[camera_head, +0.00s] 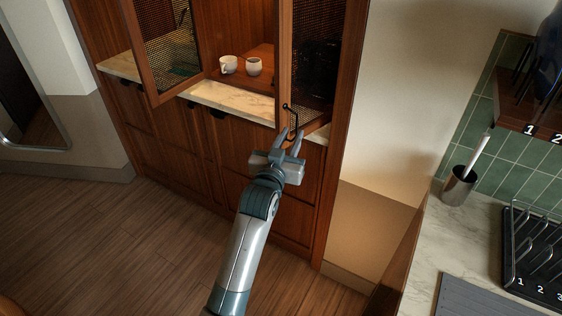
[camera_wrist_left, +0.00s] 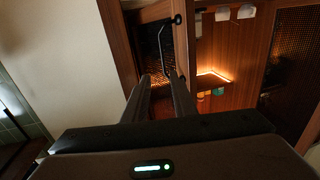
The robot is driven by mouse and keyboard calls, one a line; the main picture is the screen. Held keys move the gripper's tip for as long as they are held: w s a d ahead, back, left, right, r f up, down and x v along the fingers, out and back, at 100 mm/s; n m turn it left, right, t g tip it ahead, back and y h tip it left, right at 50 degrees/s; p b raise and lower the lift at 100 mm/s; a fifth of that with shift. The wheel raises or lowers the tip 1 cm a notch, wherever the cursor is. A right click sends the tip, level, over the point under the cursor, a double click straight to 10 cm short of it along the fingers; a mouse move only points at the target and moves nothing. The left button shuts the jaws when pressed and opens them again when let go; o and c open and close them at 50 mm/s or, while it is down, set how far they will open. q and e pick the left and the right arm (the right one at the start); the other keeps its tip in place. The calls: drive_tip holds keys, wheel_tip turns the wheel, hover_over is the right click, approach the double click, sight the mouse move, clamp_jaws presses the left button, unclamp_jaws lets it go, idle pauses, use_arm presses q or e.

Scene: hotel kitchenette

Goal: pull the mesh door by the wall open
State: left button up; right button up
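The mesh door by the wall (camera_head: 317,48) is a wood-framed panel with dark mesh, at the right end of the cabinet. It stands partly open, its free edge out from the cabinet front. Its black bar handle (camera_head: 294,124) is low on the free-edge frame; it also shows in the left wrist view (camera_wrist_left: 161,45). My left gripper (camera_head: 290,137) is just below and in front of the handle. Its fingers (camera_wrist_left: 160,77) are apart, and the handle's lower end shows between or just beyond the tips; I cannot tell whether they touch. My right gripper is not in view.
The other mesh door (camera_head: 168,45) stands open at the left. Two white cups (camera_head: 228,65) (camera_head: 254,67) stand inside the cabinet. A marble ledge (camera_head: 230,100) runs below the doors. A beige wall (camera_head: 400,110) is at the right, then a counter (camera_head: 420,265). The floor before the cabinet is clear.

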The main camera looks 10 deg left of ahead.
use_arm(q)
drive_tip(key=s+b, duration=0.2)
drive_tip(key=s, duration=0.7)
drive_tip(key=shift+a, duration=0.35)
